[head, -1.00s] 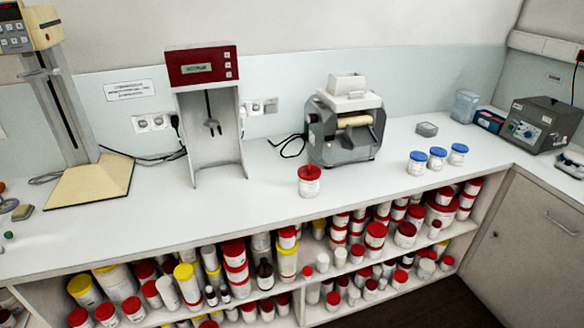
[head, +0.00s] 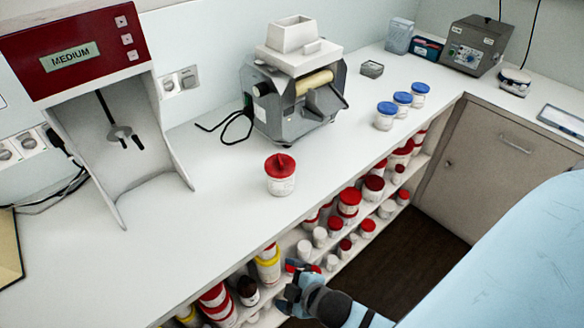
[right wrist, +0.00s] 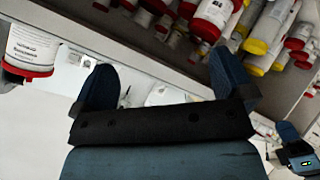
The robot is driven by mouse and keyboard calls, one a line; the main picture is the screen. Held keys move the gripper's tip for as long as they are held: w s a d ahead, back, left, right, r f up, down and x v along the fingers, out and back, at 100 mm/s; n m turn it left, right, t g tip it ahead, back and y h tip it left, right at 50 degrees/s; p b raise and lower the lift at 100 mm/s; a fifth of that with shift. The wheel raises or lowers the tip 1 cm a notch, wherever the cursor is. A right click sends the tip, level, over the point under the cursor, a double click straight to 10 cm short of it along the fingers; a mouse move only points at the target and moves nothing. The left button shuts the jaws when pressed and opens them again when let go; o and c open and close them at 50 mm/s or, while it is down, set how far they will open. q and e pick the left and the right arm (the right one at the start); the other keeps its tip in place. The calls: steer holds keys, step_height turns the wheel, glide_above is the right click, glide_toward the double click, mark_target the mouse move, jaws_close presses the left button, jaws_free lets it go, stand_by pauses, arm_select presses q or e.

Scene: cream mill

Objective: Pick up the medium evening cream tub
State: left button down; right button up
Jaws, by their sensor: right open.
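A white tub with a red pointed lid (head: 281,176) stands upright and alone on the counter, in front of the roller mill. Three white tubs with blue lids stand in a row farther right: a near one (head: 385,117), a middle one (head: 402,104) and a far one (head: 419,95). Their labels are too small to read, so I cannot tell which is the medium evening cream. My right gripper (head: 289,284) is open and empty beside the shelf front, below the red-lidded tub. Its fingers also show in the right wrist view (right wrist: 164,86). A dark blue finger-like part (right wrist: 288,132) there may be my left gripper.
Shelves under the counter hold many red- and yellow-lidded containers (head: 348,204). The roller mill (head: 296,90) stands behind the red-lidded tub. A red-topped device (head: 78,50) reading MEDIUM stands left. A grey box (head: 474,45) is at the back right.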

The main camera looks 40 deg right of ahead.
steer(key=w+d+n+t+h+b, duration=0.1)
steer(key=w+n, duration=0.1)
steer(key=n, duration=0.2)
steer(key=w+d+r+n+h+b, duration=0.1)
steer(key=w+d+n+h+b, duration=0.1)
steer(key=w+n, duration=0.1)
steer(key=w+d+r+n+t+h+b, duration=0.1)
steer(key=w+d+n+h, duration=0.1)
steer(key=n, duration=0.3)
steer(key=shift+w+r+n+t+b, duration=0.1)
steer(key=shift+w+n+t+b, duration=0.1)
steer(key=shift+n+t+b, duration=0.15)
steer(key=n+t+h+b, duration=0.3)
steer(key=n+h, duration=0.1)
steer(key=n, duration=0.3)
glide_toward(282, 183)
steer(key=shift+n+g+h, duration=0.25)
steer(key=shift+h, duration=0.15)
steer(key=p+x, duration=0.1)
steer(key=x, duration=0.5)
steer(key=shift+w+a, duration=0.1)
steer(key=shift+w, duration=0.1)
steer(key=shift+x, duration=2.95)
arm_select(q)
step_height(282, 183, down, 8)
steer(key=shift+s+d, duration=0.25)
steer(key=shift+s, duration=0.05)
arm_select(e)
steer(key=c, duration=1)
steer(key=shift+o, duration=0.2)
